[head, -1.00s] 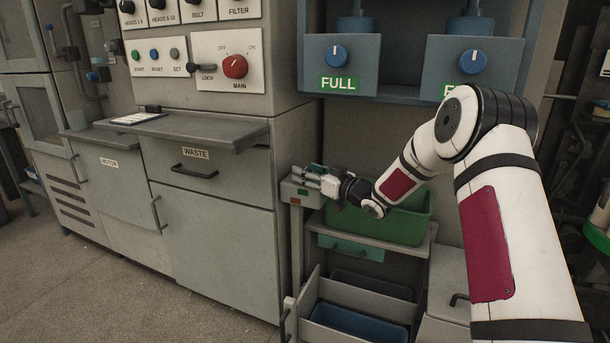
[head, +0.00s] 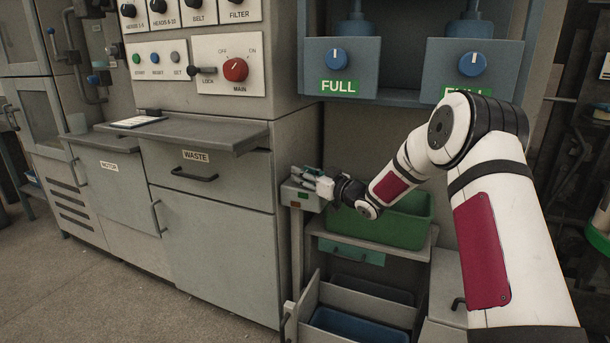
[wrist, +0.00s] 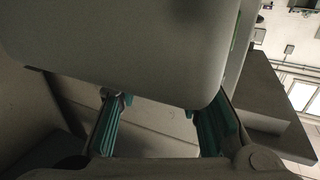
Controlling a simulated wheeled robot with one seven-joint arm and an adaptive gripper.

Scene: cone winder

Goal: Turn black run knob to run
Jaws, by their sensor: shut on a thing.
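A small grey box (head: 297,195) with a green and an orange mark on its front stands on a post beside the right end of the grey cabinet. My gripper (head: 309,174) is at the top of this box, its teal-padded fingers reaching over it from the right. In the wrist view a large pale grey casing (wrist: 130,45) fills the upper part, and my two fingers (wrist: 160,118) stand apart below it. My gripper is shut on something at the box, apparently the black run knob. The knob itself is hidden by the casing and fingers, so its setting cannot be read.
A green bin (head: 405,222) sits on a shelf just right of and below my gripper. A grey ledge (head: 205,133) juts from the cabinet on the left. Two blue-knobbed units (head: 340,68) hang above. An open drawer (head: 345,315) is below.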

